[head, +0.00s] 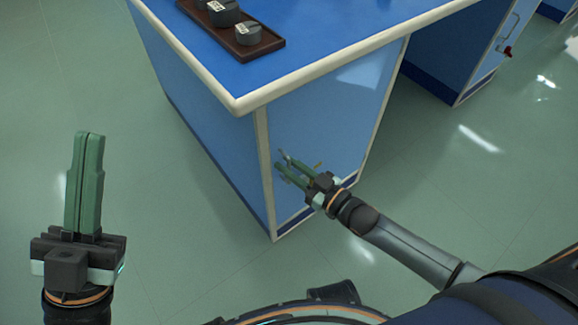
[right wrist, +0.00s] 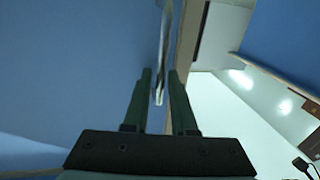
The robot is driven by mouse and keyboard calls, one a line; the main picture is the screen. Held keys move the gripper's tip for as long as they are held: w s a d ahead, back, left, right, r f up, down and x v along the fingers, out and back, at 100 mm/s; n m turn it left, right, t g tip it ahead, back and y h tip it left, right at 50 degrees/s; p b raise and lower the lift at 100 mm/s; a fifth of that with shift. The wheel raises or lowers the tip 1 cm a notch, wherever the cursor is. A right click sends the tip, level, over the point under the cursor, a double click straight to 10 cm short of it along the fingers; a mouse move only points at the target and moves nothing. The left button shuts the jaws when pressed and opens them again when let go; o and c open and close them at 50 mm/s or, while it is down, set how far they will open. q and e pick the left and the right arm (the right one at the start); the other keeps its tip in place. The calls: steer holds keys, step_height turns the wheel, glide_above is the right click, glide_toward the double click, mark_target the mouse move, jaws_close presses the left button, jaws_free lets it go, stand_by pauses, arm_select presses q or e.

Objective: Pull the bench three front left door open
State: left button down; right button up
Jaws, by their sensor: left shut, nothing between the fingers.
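The blue door panel (head: 335,115) on the bench's near face looks shut, flush with the pale frame. No bench number is readable. My right gripper (head: 282,161) is low at the panel's left side, fingers pointing at it. In the right wrist view, a thin metal handle (right wrist: 161,75) runs between the parted fingertips of this gripper (right wrist: 160,78); whether they touch it cannot be told. In the head view the handle is mostly hidden by the fingers. My left gripper (head: 90,137) is shut and empty, pointing up over the floor at the left.
The blue benchtop (head: 310,45) has a pale, rounded edge. A dark wooden tray (head: 262,47) on it holds grey weights or cylinders. Another blue bench (head: 470,50) with a metal handle stands at the back right. Green, shiny floor is clear at left and right.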

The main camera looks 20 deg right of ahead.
jaws_close()
stand_by(1.4)
